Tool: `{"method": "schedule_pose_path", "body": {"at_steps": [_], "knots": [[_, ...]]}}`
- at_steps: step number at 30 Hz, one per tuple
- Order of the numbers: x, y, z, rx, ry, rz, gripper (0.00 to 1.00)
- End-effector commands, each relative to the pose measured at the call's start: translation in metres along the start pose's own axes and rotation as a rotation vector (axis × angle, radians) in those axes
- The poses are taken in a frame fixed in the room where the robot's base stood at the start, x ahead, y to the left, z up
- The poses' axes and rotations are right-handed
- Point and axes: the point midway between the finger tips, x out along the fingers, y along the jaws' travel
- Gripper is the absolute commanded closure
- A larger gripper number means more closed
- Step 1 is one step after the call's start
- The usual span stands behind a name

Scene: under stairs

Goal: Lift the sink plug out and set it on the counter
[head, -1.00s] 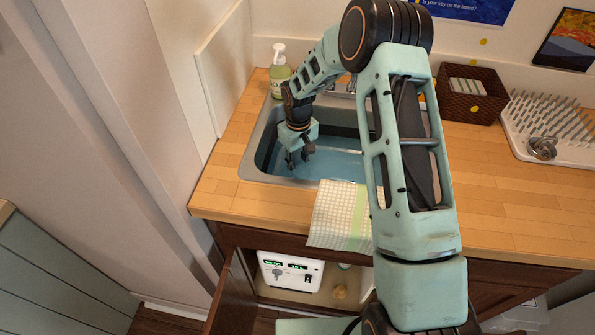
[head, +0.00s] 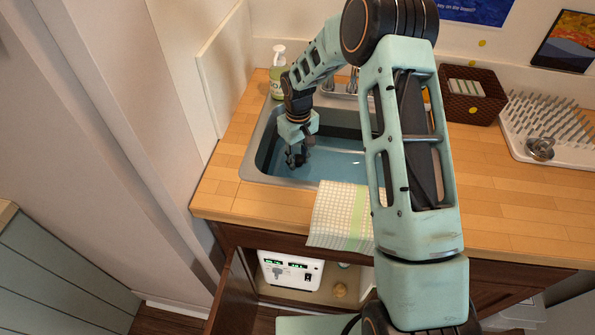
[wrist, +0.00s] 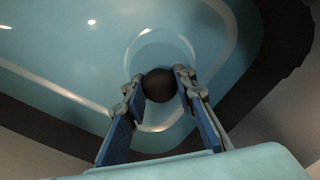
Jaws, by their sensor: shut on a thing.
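The sink (head: 262,153) is a metal-rimmed basin set in the counter (head: 215,190), with a bluish floor. The sink plug (wrist: 159,85) shows in the wrist view as a dark round knob between my two fingers, in front of a pale ringed drain recess (wrist: 160,45). My gripper (head: 297,158) is down inside the basin at its left side. In the wrist view my gripper (wrist: 158,82) is shut on the plug, a finger on each side. I cannot tell whether the plug is raised from the drain. In the head view my fingers hide it.
A soap bottle (head: 278,72) stands behind the sink. A checked cloth (head: 341,215) hangs over the front edge. A wicker basket (head: 472,108) and a dish rack (head: 545,120) stand at the back right. Bare counter lies at the right (head: 500,205) and left of the sink.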

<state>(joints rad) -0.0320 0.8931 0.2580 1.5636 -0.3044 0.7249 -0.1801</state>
Motion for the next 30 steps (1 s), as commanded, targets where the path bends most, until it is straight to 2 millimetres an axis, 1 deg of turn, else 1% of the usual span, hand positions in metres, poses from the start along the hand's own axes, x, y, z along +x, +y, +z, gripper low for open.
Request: {"method": "schedule_pose_path", "body": {"at_steps": [30], "knots": [[-0.102, 0.0, 0.0, 0.0, 0.001, 0.001, 1.0]]}}
